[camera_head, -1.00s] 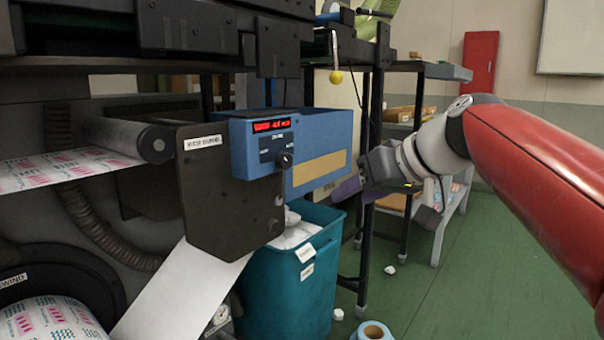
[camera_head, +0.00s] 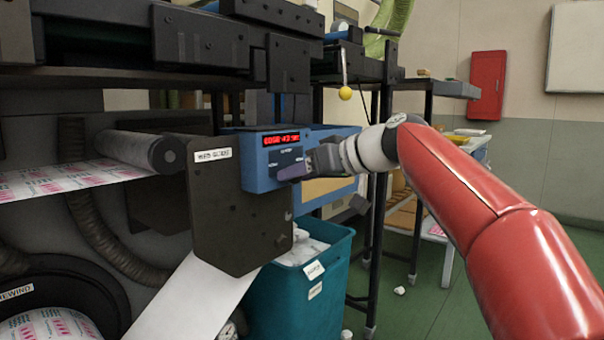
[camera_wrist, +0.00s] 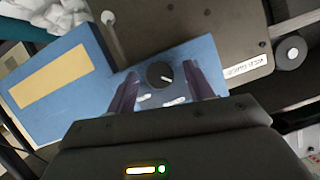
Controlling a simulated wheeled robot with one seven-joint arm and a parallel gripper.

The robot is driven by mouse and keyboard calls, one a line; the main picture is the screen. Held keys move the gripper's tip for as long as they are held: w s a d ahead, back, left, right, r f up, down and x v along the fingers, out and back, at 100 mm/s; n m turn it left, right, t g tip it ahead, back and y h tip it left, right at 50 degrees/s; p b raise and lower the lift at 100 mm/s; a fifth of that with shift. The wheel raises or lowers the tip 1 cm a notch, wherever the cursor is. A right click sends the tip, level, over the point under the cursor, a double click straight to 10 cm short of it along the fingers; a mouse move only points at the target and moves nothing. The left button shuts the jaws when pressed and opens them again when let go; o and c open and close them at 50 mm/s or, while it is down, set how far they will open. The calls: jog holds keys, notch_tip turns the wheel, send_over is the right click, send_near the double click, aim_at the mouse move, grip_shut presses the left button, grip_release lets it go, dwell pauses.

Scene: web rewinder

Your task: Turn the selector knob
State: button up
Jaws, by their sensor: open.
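The selector knob (camera_wrist: 159,74) is a round black dial with a white pointer line on the blue control box. In the wrist view it sits between the two purple fingers of my open gripper (camera_wrist: 165,88), with a gap on both sides. Whether the fingertips reach around the knob in depth I cannot tell. In the head view my gripper (camera_head: 304,167) is at the front face of the blue control box (camera_head: 262,180), below its red display (camera_head: 281,139). There the gripper hides the knob.
A dark plate labelled web guide (camera_head: 240,215) stands left of the box. A teal bin (camera_head: 300,290) with white scraps is below. A yellow ball (camera_head: 345,93) hangs on a lever above the box.

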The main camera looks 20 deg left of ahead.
jog(key=shift+a, duration=0.1)
jog(key=c, duration=1)
jog(key=shift+o, duration=0.2)
jog(key=m+g+p, duration=0.1)
jog(key=m, duration=0.1)
jog(key=m+g+y+p, duration=0.1)
jog(key=m, duration=0.1)
jog(key=m+g+y+p, duration=0.1)
jog(key=m, duration=0.1)
jog(key=shift+w+f, duration=0.1)
jog(key=shift+w, duration=0.15)
jog(key=shift+y, duration=0.3)
